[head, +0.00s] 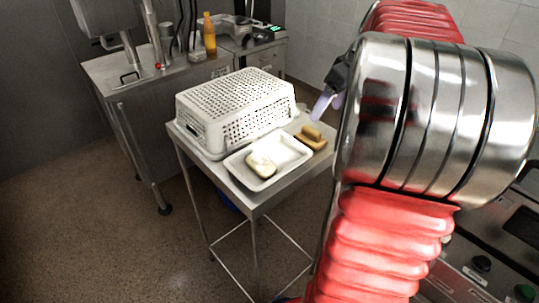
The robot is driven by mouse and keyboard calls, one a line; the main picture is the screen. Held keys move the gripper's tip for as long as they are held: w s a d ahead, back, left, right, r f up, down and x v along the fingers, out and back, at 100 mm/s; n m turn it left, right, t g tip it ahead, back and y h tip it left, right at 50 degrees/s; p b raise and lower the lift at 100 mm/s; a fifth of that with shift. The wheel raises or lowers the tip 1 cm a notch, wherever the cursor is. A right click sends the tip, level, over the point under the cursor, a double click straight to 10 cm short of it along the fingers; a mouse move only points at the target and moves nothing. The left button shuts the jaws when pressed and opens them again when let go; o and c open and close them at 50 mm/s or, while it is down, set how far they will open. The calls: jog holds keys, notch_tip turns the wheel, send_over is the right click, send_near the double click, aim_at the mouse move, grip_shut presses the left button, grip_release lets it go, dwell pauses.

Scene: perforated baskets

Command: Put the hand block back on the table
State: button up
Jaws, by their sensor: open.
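A small tan block (312,132) with a raised grip-like top lies at the right end of the metal table (256,203), beside the white tray. I take it as the hand block, but cannot be sure. A rounded cream-coloured block (261,164) lies in the left part of the shallow white tray (287,150). My gripper (321,107) has pale purple fingers and is open, above the tan block. It appears apart from it and holds nothing that I can see. My arm hides part of the gripper and the space right of the table.
An upside-down white perforated basket (236,104) covers the back left of the tabletop. A steel counter (170,85) with an orange bottle (209,35) stands behind. A control panel (500,255) is at lower right. The floor at left is clear.

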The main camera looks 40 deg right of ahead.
jog(key=a, duration=2.1)
jog(key=s+a+f, duration=0.3)
jog(key=s+a, duration=0.2)
jog(key=a, duration=0.3)
jog(key=s+a+f+m+t, duration=0.1)
jog(key=s+a+f, duration=0.1)
jog(key=s+a, duration=0.3)
jog(key=a, duration=0.4)
jog(key=shift+f, duration=0.4)
jog(key=shift+w, duration=0.1)
jog(key=shift+c, duration=0.6)
